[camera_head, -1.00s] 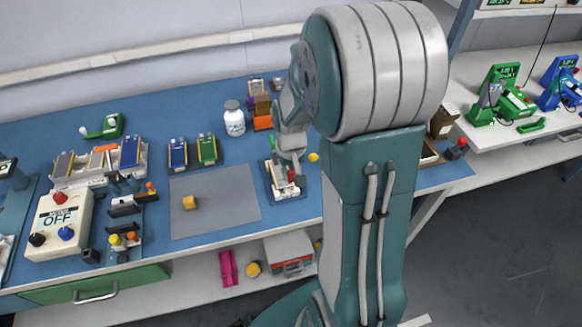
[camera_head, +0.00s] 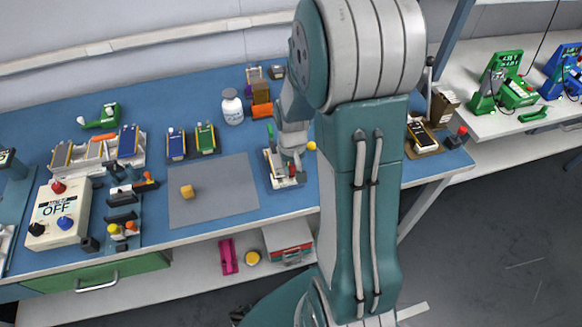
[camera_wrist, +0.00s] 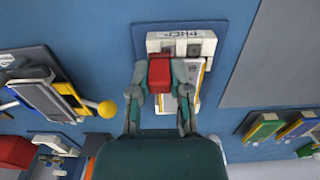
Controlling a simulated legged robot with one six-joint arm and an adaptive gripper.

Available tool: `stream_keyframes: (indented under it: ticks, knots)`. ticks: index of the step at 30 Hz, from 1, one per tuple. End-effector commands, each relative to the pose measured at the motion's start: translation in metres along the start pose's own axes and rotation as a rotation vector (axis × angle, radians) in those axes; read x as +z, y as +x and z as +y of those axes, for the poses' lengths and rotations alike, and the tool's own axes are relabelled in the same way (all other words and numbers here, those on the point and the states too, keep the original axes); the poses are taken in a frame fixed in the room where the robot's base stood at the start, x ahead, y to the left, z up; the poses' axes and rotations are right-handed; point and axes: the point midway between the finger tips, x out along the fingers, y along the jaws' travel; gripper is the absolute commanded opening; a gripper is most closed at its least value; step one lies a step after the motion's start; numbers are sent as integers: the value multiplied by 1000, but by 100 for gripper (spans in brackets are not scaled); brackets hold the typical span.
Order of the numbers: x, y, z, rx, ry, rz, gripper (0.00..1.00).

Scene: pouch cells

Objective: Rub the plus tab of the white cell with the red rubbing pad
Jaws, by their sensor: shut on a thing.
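My gripper (camera_wrist: 160,84) is shut on the red rubbing pad (camera_wrist: 160,70) in the wrist view, one finger on each side. The pad is over the left part of the white cell (camera_wrist: 196,78), which has a yellow stripe and lies in a white holder (camera_wrist: 207,45) with upside-down lettering. Two dark spots show on the holder beyond the pad. The pad hides part of the cell, and I cannot tell the plus tab or whether the pad touches it. In the head view the holder (camera_head: 283,184) sits right of the grey mat, with my gripper above it.
A white bottle (camera_head: 232,107) stands further back. A yellow ball (camera_wrist: 107,109) is close left of my gripper.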

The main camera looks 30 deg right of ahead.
Motion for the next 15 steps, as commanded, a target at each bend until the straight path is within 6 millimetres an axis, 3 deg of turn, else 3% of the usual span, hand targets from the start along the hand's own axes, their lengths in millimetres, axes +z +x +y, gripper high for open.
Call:
stream_keyframes:
  ticks: [15]
  knots:
    - [0,6,-1,1,0,-1,0]
